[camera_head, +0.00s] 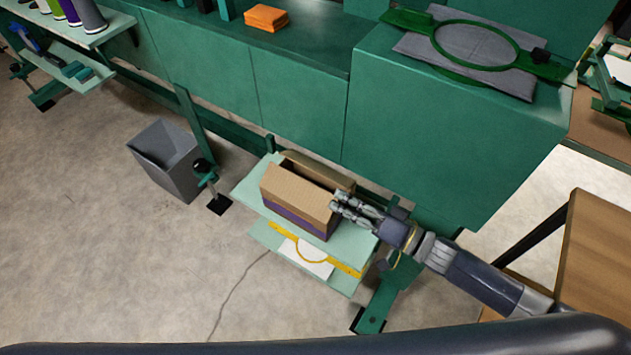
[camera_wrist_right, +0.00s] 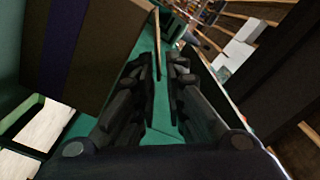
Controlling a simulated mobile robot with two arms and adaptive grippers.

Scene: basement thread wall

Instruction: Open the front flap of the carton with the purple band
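The carton (camera_head: 310,222) is brown with a purple band low on its near side. It stands on a pale green shelf. A ribbed tan front flap (camera_head: 296,192) shows above the band; its exact angle is hard to tell. A dark opening shows behind it. My right gripper (camera_head: 338,203) is at the carton's right end, fingers apart. In the right wrist view, the carton (camera_wrist_right: 88,45) with its band is at the left, and the open fingers (camera_wrist_right: 163,75) have a thin brown edge (camera_wrist_right: 158,45) between or beyond them; contact cannot be told. My left gripper is not in view.
The shelf (camera_head: 248,192) has a lower tier with a yellow hoop (camera_head: 345,267) and white sheet. A grey bin (camera_head: 168,160) stands at left. Green cabinets (camera_head: 300,105) rise behind, with a green hoop (camera_head: 475,45) on top. A wooden table (camera_head: 600,255) is at right.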

